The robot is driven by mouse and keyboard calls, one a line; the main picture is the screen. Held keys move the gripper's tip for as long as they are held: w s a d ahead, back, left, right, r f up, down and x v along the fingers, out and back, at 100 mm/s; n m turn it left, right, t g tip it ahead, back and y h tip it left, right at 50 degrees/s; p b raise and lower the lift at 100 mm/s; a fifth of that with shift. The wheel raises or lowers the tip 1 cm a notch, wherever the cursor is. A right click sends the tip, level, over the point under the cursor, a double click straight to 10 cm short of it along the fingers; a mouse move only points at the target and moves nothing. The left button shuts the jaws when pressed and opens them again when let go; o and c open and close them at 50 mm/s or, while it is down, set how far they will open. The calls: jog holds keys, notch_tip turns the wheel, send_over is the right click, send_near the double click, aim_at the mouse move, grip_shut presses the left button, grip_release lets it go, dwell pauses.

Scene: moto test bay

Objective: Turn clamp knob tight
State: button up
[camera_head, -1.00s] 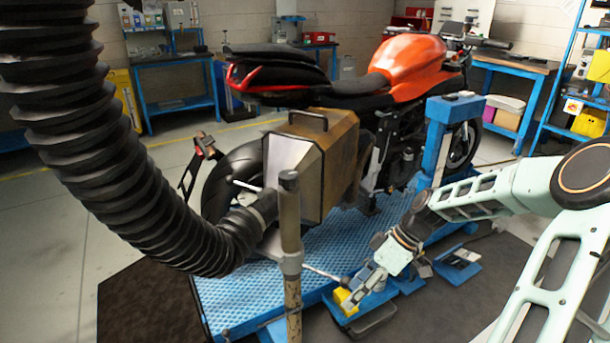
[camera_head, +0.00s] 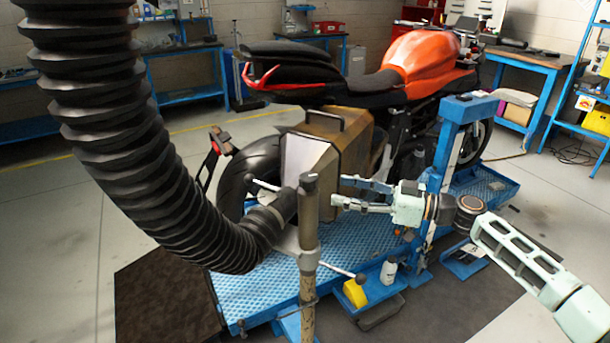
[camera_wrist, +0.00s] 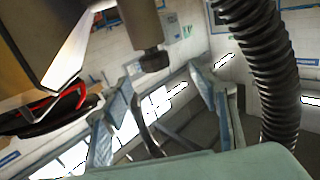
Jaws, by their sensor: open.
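My gripper (camera_head: 340,192) is open and empty, its two fingers pointing left toward a brown upright post (camera_head: 309,225) in the head view. It is close to the post's upper part, but not around it. A dark knob-like end (camera_wrist: 153,60) caps the post in the wrist view, just beyond the open fingers (camera_wrist: 155,105); the post's top shows in the head view (camera_head: 308,180). A grey clamp collar (camera_head: 308,258) sits lower on the post, with a thin lever ending in a dark ball (camera_head: 360,278). I cannot tell for sure which part is the clamp knob.
A thick black hose (camera_head: 150,160) hangs left of the post. A metal box (camera_head: 340,140) stands behind it, beside the motorcycle (camera_head: 410,65) on a blue lift (camera_head: 245,285). A yellow block (camera_head: 355,293) and a white bottle (camera_head: 388,271) are below my gripper.

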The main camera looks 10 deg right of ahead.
aim_at(308, 180)
jog(key=shift+t, duration=0.3)
jog(key=x, duration=0.5)
jog(key=p+x, duration=0.1)
jog(key=x, duration=0.4)
jog(key=shift+w, duration=0.35)
jog(key=shift+c, duration=0.3)
jog(key=c, duration=1.1)
